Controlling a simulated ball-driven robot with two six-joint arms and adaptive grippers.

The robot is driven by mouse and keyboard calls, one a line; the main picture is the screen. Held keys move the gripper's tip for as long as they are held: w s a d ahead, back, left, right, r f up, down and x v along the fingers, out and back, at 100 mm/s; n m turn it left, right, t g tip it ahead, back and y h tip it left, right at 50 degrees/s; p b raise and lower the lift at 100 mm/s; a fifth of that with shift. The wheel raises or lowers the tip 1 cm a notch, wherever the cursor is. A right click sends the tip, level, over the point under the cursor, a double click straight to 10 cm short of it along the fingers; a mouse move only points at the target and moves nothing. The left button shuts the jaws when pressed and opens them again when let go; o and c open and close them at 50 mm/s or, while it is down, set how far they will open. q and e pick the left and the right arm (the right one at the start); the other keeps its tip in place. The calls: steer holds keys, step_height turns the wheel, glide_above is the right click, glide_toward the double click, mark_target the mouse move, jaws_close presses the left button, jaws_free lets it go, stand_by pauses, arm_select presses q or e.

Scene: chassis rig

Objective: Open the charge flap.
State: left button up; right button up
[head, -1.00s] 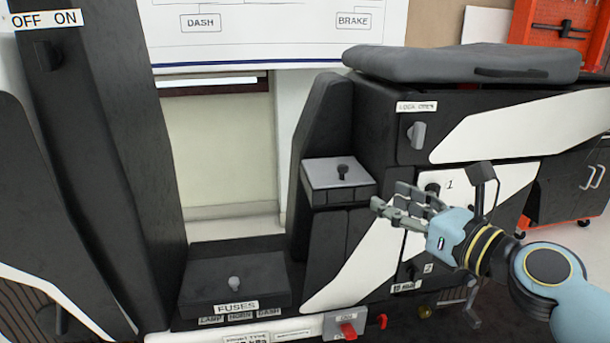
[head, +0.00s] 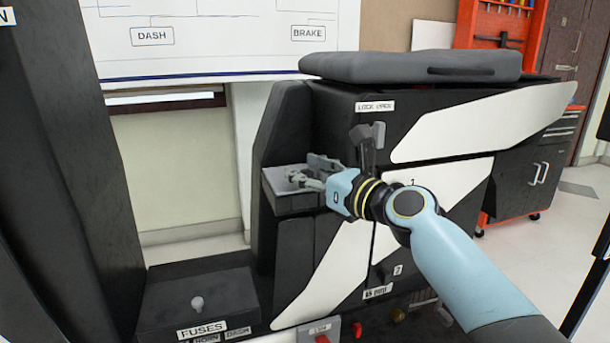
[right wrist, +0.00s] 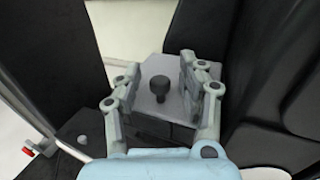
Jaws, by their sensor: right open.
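A small grey flap (head: 276,178) with a square top lies level and closed on a box at the side of the black chassis rig; no label on it is readable, and I take it for the charge flap. In the right wrist view, the flap (right wrist: 150,112) shows a dark round knob (right wrist: 158,86) standing up from it. My right gripper (head: 304,174) is over the flap, and in the right wrist view its open fingers (right wrist: 160,74) stand on either side of the knob, apart from it. In the head view the fingers partly hide the knob. My left gripper is out of view.
A black box lid (head: 200,282) marked FUSES, with a pale knob (head: 197,303), lies lower left. A tall black panel (head: 265,150) rises behind the flap. A grey seat pad (head: 410,66) and a switch (head: 378,135) are above and right. A red part (head: 322,339) sits low in front.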

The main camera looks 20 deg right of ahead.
steer(key=shift+w+a, duration=0.1)
steer(key=shift+w, duration=0.1)
steer(key=shift+c, duration=0.3)
jaws_close()
steer(key=shift+f, duration=0.15)
